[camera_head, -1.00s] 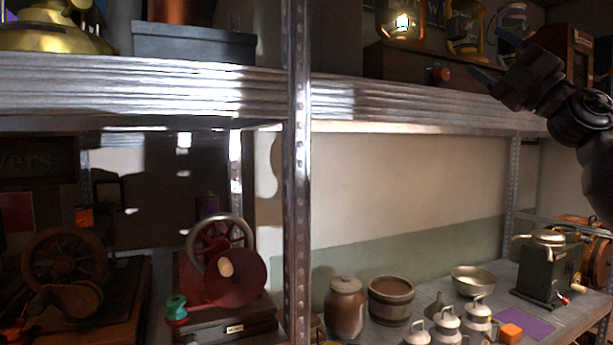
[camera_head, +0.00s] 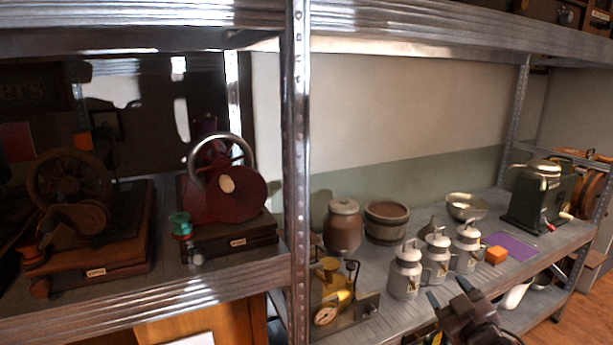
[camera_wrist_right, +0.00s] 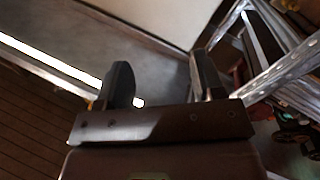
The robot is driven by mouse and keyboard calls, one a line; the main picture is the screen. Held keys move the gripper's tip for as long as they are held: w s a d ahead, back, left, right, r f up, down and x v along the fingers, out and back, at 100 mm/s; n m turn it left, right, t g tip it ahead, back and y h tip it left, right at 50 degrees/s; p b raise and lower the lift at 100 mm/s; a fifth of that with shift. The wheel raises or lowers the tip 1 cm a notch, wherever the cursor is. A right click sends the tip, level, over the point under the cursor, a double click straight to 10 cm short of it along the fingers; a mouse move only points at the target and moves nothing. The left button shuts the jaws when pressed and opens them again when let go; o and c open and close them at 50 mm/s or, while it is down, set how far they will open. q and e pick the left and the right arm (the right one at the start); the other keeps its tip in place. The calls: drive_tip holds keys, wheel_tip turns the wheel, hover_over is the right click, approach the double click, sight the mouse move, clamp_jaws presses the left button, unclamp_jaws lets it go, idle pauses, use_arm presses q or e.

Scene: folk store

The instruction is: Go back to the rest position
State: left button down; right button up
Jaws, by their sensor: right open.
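My right gripper (camera_head: 449,295) is at the bottom of the head view, in front of the shelf's front edge and below the white canisters. Its two dark fingers are spread apart with nothing between them. The fingers also show apart in the right wrist view (camera_wrist_right: 160,85), with a shelf and metal frame blurred beyond. My left gripper does not show in the head view.
A metal post (camera_head: 296,170) stands mid-view. Wooden floor (camera_head: 585,318) is clear at lower right.

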drive_tip(key=s+a+f+m+g+h, duration=0.1)
drive_tip(key=s+f+m+g, duration=0.5)
drive_tip(key=s+f, duration=1.8)
drive_tip(key=s+h, duration=0.1)
drive_tip(key=s, duration=0.2)
drive_tip(key=shift+f, duration=0.4)
drive_tip(key=shift+w, duration=0.1)
idle(0.8)
